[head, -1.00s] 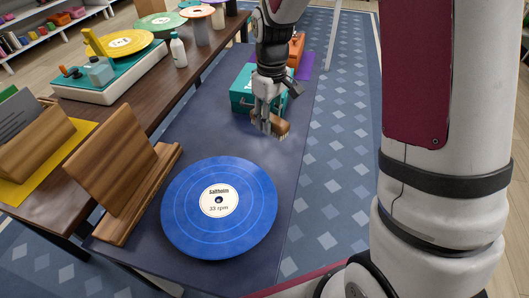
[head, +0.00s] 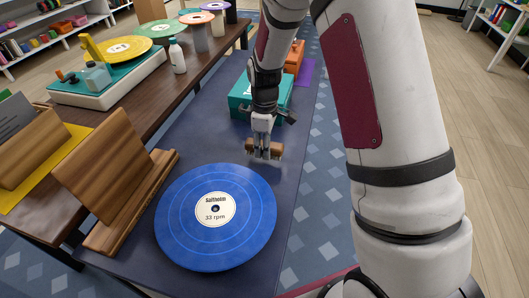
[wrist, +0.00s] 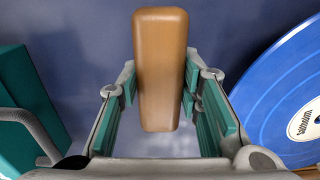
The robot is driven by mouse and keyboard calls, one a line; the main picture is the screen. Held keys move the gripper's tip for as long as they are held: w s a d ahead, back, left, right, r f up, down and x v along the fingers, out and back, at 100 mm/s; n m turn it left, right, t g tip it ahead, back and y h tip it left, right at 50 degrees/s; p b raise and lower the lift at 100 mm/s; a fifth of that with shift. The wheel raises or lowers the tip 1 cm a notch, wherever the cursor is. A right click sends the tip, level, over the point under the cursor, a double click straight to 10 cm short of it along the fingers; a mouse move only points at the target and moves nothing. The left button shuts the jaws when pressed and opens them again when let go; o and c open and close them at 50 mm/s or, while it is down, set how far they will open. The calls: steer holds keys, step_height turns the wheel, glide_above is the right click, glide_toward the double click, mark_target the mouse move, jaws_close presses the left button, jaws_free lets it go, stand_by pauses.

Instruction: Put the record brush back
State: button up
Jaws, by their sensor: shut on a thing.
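The record brush (head: 263,149) has a brown wooden back. My gripper (head: 263,154) is shut on it and holds it over the dark blue-grey bench, behind the blue record. In the wrist view the brush (wrist: 160,70) sits lengthwise between the green-padded fingers (wrist: 160,110). Its bristles are hidden there. I cannot tell how high it is above the bench. The blue record (head: 240,225), labelled "Saltholm 33 rpm", lies flat in front of my gripper. A teal case (head: 245,97) stands behind my gripper.
A wooden stand (head: 110,180) is left of the record. An orange case (head: 294,57) sits on a purple mat (head: 305,73) farther back. The brown table (head: 155,112) at left holds a turntable (head: 105,85) and a white bottle (head: 178,55). Bare bench lies around the brush.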

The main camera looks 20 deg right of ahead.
steer(key=shift+f, duration=1.35)
steer(key=shift+f, duration=0.1)
steer(key=shift+f, duration=0.1)
steer(key=o, duration=1.1)
step_height(320, 180, up, 12)
steer(key=shift+r+p, duration=0.25)
steer(key=shift+p, duration=0.45)
